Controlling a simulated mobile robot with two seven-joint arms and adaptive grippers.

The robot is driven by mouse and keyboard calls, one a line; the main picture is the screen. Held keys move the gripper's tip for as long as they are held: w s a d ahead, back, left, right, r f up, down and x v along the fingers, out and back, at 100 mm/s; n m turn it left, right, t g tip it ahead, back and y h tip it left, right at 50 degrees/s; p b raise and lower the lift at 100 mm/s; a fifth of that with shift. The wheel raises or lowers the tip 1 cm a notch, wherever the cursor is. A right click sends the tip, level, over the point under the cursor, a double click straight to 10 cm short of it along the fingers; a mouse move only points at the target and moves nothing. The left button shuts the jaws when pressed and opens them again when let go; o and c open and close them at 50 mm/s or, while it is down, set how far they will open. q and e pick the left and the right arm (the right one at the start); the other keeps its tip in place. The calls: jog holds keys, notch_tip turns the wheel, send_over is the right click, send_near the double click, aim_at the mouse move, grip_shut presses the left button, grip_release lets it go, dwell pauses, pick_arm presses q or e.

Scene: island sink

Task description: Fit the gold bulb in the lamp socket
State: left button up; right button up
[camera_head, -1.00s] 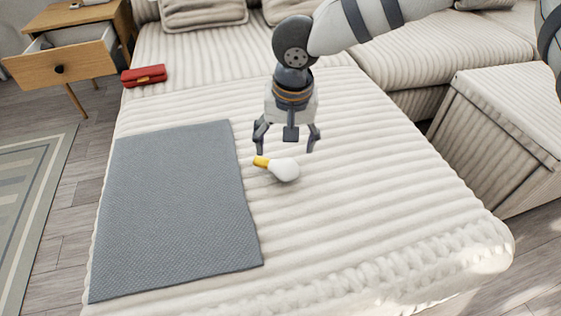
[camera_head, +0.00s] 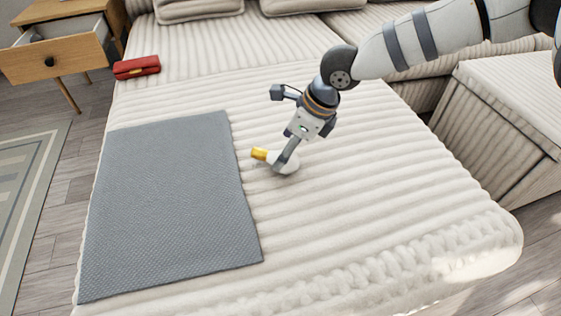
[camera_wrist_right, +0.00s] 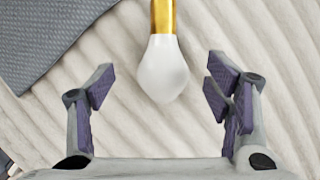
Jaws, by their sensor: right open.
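A light bulb (camera_head: 290,167) with a white glass end and a gold base (camera_head: 259,154) lies on the ribbed cream cover, just right of a grey mat. My right gripper (camera_head: 280,162) is tilted down over it, and a finger hides part of the glass. In the right wrist view my gripper (camera_wrist_right: 160,90) is open. The bulb's white glass (camera_wrist_right: 162,70) shows centred between the two fingers, with clear gaps on both sides, and its gold base (camera_wrist_right: 162,15) points away. No lamp socket shows. My left gripper is out of view.
The grey mat (camera_head: 165,205) lies flat on the cover (camera_head: 350,220). A red case (camera_head: 137,67) lies at the back left, near a wooden nightstand with an open drawer (camera_head: 55,58). The cover to the right and front is clear.

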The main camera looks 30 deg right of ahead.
jog(key=x, duration=0.1)
jog(key=b+x, duration=0.1)
jog(key=x, duration=0.1)
jog(key=b+x, duration=0.1)
jog(key=x, duration=0.1)
jog(key=shift+s+d, duration=0.1)
jog(key=shift+d, duration=0.2)
jog(key=shift+r, duration=0.1)
jog(key=c, duration=1.3)
jog(key=shift+r, duration=0.1)
jog(key=shift+r+p, duration=0.3)
jog(key=shift+r, duration=0.1)
jog(key=r+p, duration=0.1)
jog(key=r, duration=0.2)
jog(key=shift+s+a+r+p, duration=0.2)
jog(key=shift+r+p, duration=0.05)
jog(key=shift+p, duration=0.1)
jog(key=s+a+r+p, duration=0.1)
jog(key=s+r, duration=0.2)
jog(key=s, duration=0.1)
jog(key=s+a+r+p, duration=0.1)
jog(key=s+a+r, duration=0.1)
jog(key=s, duration=0.2)
jog(key=s+a+r+p, duration=0.1)
jog(key=s+a+r, duration=0.1)
jog(key=s+r, duration=0.1)
jog(key=shift+s+a+r+p, duration=0.25)
jog(key=shift+s+r+p, duration=0.1)
jog(key=shift+s, duration=0.2)
